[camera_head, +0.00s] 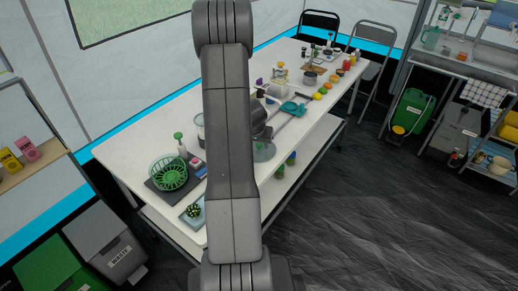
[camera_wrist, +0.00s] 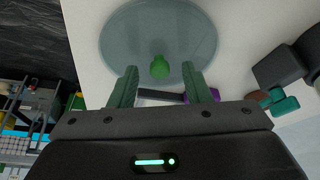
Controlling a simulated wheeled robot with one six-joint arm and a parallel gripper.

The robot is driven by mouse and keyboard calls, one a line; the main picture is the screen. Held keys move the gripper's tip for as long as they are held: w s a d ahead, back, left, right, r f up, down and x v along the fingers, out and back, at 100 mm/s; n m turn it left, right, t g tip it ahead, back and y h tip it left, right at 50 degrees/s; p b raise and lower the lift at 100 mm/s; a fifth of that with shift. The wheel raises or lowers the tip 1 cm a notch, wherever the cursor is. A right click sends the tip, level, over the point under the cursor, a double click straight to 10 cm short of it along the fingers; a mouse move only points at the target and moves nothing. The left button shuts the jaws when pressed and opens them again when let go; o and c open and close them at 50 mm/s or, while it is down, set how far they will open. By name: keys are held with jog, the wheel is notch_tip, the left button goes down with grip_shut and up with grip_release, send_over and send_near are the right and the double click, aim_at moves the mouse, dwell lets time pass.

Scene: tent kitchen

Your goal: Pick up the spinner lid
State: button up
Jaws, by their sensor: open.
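The spinner lid (camera_wrist: 135,35) is a round, translucent grey-blue disc with a green knob (camera_wrist: 160,67) at its middle. It lies on the white table, and in the head view its edge (camera_head: 265,153) shows beside my arm, which hides the rest. My gripper (camera_wrist: 160,86) is open and empty. In the wrist view its two green fingers are spread to either side of the knob, with the knob just beyond the gap between their tips. I cannot tell how high the fingers are above the lid.
A green basket (camera_head: 168,173) stands on a dark mat at the table's left. A purple item and a dark-handled tool (camera_wrist: 160,95) lie beyond my fingers in the wrist view. Teal (camera_head: 291,107) and other small items crowd the table to the right.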

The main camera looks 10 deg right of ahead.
jog(key=shift+f, duration=0.2)
grip_shut()
